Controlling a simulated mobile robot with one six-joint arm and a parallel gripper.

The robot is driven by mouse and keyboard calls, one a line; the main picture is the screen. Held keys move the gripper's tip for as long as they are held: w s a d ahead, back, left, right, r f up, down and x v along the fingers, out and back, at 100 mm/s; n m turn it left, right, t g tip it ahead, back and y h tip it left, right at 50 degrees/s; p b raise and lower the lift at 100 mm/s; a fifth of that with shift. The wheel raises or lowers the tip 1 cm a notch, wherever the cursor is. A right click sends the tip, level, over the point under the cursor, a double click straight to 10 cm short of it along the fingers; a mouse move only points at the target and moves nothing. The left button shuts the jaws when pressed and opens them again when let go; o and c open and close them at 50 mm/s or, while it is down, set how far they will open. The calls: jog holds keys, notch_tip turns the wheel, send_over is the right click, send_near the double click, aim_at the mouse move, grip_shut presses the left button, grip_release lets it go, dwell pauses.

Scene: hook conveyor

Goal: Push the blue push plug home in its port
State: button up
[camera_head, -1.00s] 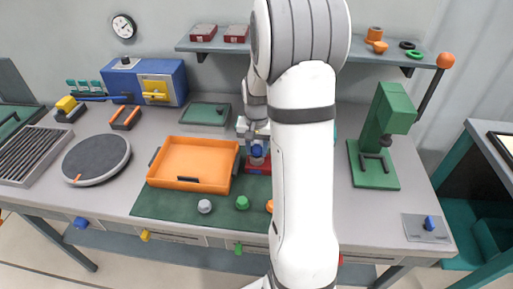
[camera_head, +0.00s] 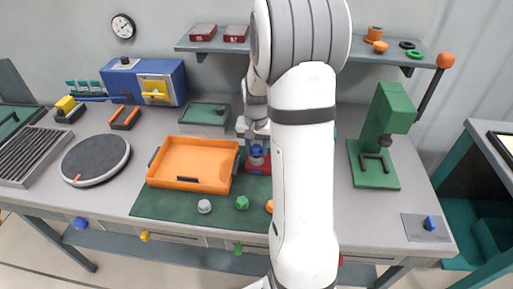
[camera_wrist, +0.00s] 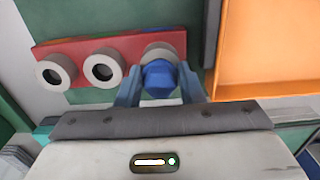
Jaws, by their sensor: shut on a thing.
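The blue push plug (camera_wrist: 160,79) is between the two fingers of my gripper (camera_wrist: 160,70) in the wrist view, which are shut on it. It lines up with the right-hand grey ring port (camera_wrist: 158,48) on a red block (camera_wrist: 85,48). The plug covers part of that ring; how deep it sits cannot be told. In the head view the blue plug (camera_head: 256,151) shows small below my gripper (camera_head: 256,143), at the red block (camera_head: 258,169), with my arm hiding the block's right side.
Two empty ring ports (camera_wrist: 103,68) sit left of the plug in the wrist view. An orange tray (camera_head: 190,160) stands close to the block's left. Grey (camera_head: 204,206) and green (camera_head: 242,202) plugs lie on the green mat in front.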

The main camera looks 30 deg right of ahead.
aim_at(257, 147)
jog(key=shift+f, duration=0.35)
jog(key=o, duration=1)
jog(key=shift+o, duration=0.2)
jog(key=shift+r, duration=0.15)
notch_tip(257, 147, up, 7)
jog(key=shift+f+b, duration=0.1)
jog(key=shift+b, duration=0.45)
jog(key=shift+s+r, duration=0.1)
jog(key=shift+r, duration=0.4)
jog(key=s+a+r+n+t, duration=0.1)
jog(key=s+a+r+n, duration=0.1)
jog(key=s+a, duration=0.5)
jog(key=s+a+r+n+t, duration=0.2)
jog(key=s+a, duration=0.5)
jog(key=s, duration=0.5)
jog(key=r+n, duration=0.1)
jog(key=n, duration=0.1)
jog(key=shift+r+n, duration=0.15)
jog(key=shift+n, duration=0.25)
